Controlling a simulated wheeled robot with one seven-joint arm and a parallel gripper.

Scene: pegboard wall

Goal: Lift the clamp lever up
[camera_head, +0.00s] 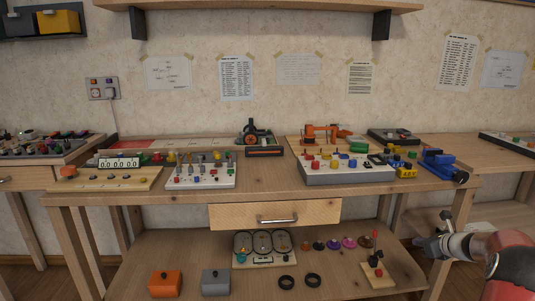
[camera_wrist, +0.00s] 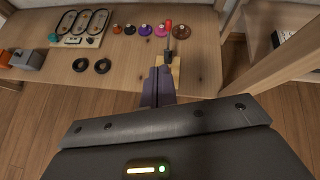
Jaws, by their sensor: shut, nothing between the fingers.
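The clamp looks to be the small device on a light wooden base (camera_head: 372,279) at the right of the lower shelf. Its red-handled lever (camera_head: 376,242) stands roughly upright. In the wrist view the red handle (camera_wrist: 168,25) shows just beyond my fingers, and its base (camera_wrist: 175,70) is partly hidden behind them. My gripper (camera_wrist: 159,72) is shut and empty, pointing toward the clamp. In the head view my gripper (camera_head: 424,242) is to the right of the clamp, apart from it, by the right table leg.
The lower shelf (camera_head: 335,285) also holds several coloured knobs (camera_head: 349,242), two black rings (camera_head: 286,282), an orange box (camera_head: 165,283), a grey box (camera_head: 215,282) and a looped-track board (camera_head: 264,260). A table leg (camera_head: 441,240) stands near my arm. The tabletop above is crowded.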

